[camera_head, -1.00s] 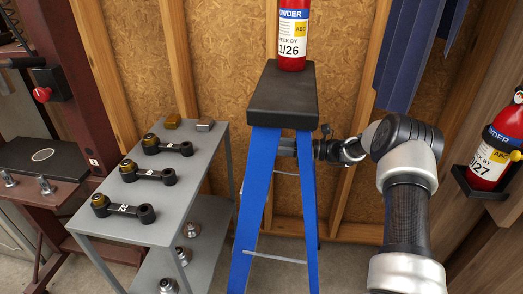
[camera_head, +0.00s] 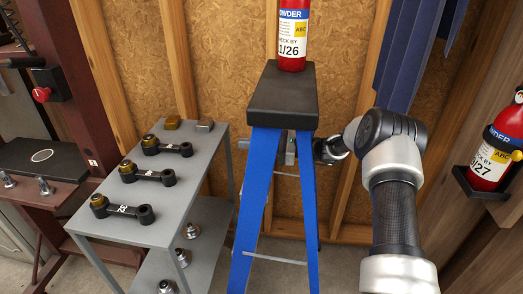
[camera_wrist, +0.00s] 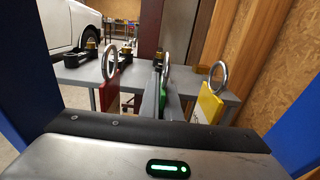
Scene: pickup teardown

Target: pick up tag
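Three tags with metal rings hang ahead of my gripper in the wrist view: a red tag (camera_wrist: 109,92), a green tag (camera_wrist: 164,100) and a yellow tag (camera_wrist: 207,108). My gripper's grey fingers (camera_wrist: 163,106) are close together at the middle, in line with the green tag, and partly hide it. The frames do not show whether they press on it. In the head view my gripper (camera_head: 290,148) is between the legs of the blue stepladder, under its black top. The tags cannot be made out there.
The blue stepladder (camera_head: 262,190) stands around my gripper, with a red extinguisher (camera_head: 293,40) on top. A grey table (camera_head: 180,195) with several black links (camera_head: 147,175) stands left. Another extinguisher (camera_head: 490,155) hangs right. A wooden wall (camera_head: 235,60) is behind.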

